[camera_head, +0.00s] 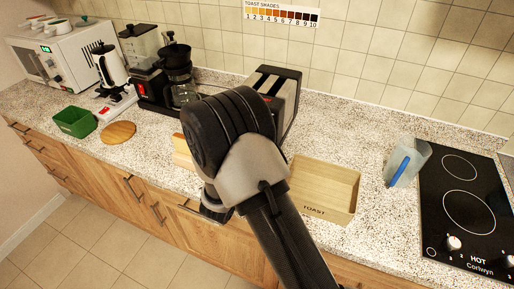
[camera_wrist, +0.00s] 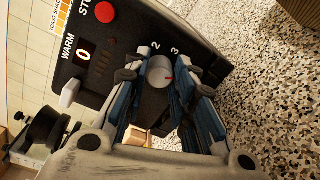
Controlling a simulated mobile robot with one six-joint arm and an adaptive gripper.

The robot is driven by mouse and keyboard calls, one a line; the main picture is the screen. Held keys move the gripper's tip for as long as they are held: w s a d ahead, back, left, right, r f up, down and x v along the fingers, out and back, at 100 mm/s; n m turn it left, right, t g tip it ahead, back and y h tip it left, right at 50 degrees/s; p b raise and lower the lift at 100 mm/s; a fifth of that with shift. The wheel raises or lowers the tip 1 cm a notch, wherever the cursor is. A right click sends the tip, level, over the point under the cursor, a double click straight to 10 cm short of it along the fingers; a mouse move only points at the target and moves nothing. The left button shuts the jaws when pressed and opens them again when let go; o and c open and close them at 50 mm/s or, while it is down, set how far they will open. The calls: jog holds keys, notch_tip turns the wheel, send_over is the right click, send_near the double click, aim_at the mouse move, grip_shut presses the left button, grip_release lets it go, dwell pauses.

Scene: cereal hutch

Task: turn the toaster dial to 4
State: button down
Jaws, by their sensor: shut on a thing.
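The toaster (camera_head: 286,84) is a dark and silver box at the back of the counter, partly hidden behind my arm in the head view. In the wrist view its black front panel (camera_wrist: 118,45) fills the upper middle. The grey round dial (camera_wrist: 159,68) sits between the two fingers of my gripper (camera_wrist: 163,82), which is shut on it. The numeral 4 is not visible. The panel also has a red STOP button (camera_wrist: 105,12) and a display reading 0.
A wooden TOAST box (camera_head: 325,190) stands right of my arm. A clear jug with a blue handle (camera_head: 405,163) is beside the black hob (camera_head: 465,200). A coffee maker (camera_head: 180,75) stands left of the toaster. A toast shade chart (camera_head: 282,13) is on the wall.

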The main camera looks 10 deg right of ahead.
dwell(0.4)
jog(key=c, duration=1.3)
grip_release()
jog(key=shift+c, duration=0.2)
jog(key=v, duration=1.2)
